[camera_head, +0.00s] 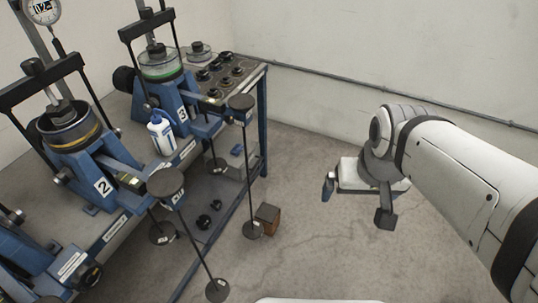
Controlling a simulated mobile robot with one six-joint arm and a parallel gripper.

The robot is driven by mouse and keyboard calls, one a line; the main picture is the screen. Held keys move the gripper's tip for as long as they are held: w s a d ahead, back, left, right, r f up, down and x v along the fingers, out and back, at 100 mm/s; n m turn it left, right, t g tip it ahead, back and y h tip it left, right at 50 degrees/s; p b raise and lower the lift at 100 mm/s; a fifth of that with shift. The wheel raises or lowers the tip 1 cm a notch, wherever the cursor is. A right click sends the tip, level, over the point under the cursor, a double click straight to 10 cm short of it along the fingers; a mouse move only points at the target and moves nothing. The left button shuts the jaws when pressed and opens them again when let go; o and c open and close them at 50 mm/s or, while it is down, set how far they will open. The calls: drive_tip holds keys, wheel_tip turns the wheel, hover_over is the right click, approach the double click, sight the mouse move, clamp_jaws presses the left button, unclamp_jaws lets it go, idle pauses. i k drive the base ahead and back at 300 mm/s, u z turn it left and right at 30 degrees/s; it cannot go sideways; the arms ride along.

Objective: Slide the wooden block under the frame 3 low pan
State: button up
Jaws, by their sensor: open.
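The wooden block (268,217) is a small brown cube on the floor, right of the bench. Frame 3 (182,113) is the blue lever frame at the back of the bench, marked 3. A long rod hangs from its lever end, with a dark round low pan (253,230) at the bottom. The block appears just right of and behind this pan; I cannot tell if they touch. My gripper (357,204) is open and empty, in the air to the right of the block, with its two fingers apart.
Frame 2 (104,187) stands nearer, with its own hanging rods and a low pan (217,291) at the front. A white-and-blue bottle (161,133) stands on the bench. Dark weights (204,221) lie on the lower shelf. The floor (310,185) right of the block is clear.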

sight(269, 214)
drive_tip(key=z, duration=0.15)
drive_tip(key=k, duration=1)
drive_tip(key=z, duration=0.95)
drive_tip(key=i, duration=1.6)
drive_tip(key=u, duration=0.7)
drive_tip(key=i, duration=1.15)
drive_tip(key=u, duration=1.25)
drive_tip(key=i, duration=0.5)
drive_tip(key=u, duration=0.2)
drive_tip(key=k, duration=0.6)
drive_tip(key=u, duration=0.2)
drive_tip(key=i, duration=0.55)
drive_tip(key=z, duration=0.05)
